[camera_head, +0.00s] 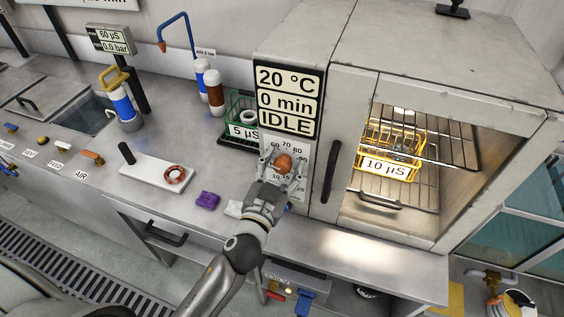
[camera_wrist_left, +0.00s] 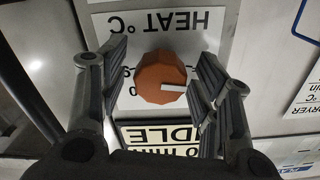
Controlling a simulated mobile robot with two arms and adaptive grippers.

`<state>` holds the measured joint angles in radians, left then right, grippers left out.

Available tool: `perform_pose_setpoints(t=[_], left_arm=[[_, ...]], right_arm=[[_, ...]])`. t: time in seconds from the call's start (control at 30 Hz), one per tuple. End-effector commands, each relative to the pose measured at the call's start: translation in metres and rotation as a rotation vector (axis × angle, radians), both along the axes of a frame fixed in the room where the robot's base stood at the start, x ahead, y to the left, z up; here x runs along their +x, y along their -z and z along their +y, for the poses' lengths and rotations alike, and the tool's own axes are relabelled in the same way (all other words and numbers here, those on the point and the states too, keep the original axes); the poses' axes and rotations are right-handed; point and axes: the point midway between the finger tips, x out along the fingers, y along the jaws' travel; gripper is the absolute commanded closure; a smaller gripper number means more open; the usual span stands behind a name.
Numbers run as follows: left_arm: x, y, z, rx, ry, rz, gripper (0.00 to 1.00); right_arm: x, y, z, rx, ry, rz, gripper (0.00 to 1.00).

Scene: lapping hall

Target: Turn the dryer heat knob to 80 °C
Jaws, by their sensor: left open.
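The dryer (camera_head: 345,85) stands at the right, its display (camera_head: 288,98) reading 20 °C, 0 min and IDLE. Its orange-brown heat knob (camera_head: 284,162) sits on a pale dial plate below the display. In the left wrist view the knob (camera_wrist_left: 162,78) is seen upside down, under the HEAT °C label, with its white pointer mark toward the picture's right. My left gripper (camera_head: 281,170) is open, with its fingers on both sides of the knob; contact cannot be told. The fingers hide part of the dial's numbers. My right gripper is not in view.
A yellow basket (camera_head: 404,158) labelled 10 µS sits on a rack inside the dryer, right of a dark vertical handle (camera_head: 331,170). A green basket (camera_head: 238,108) labelled 5 µS stands left of the display. A purple block (camera_head: 208,199) lies on the steel bench.

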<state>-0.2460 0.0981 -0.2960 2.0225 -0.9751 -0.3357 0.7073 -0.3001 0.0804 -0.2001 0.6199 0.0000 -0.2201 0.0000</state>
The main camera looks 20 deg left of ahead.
Motion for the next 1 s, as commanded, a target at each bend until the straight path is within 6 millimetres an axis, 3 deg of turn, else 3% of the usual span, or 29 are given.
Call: perform_pose_setpoints(t=[0.3,0.67,1.0], left_arm=[[0.0019,0.0004,0.0,0.0,0.0,0.0,0.44],[0.0017,0.0003,0.0,0.0,0.0,0.0,0.88],[0.0016,0.0002,-0.0001,0.059,0.0,-0.002,0.88]], right_arm=[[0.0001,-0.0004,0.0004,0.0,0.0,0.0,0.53],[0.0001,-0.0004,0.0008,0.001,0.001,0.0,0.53],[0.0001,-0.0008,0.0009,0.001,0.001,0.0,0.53]])
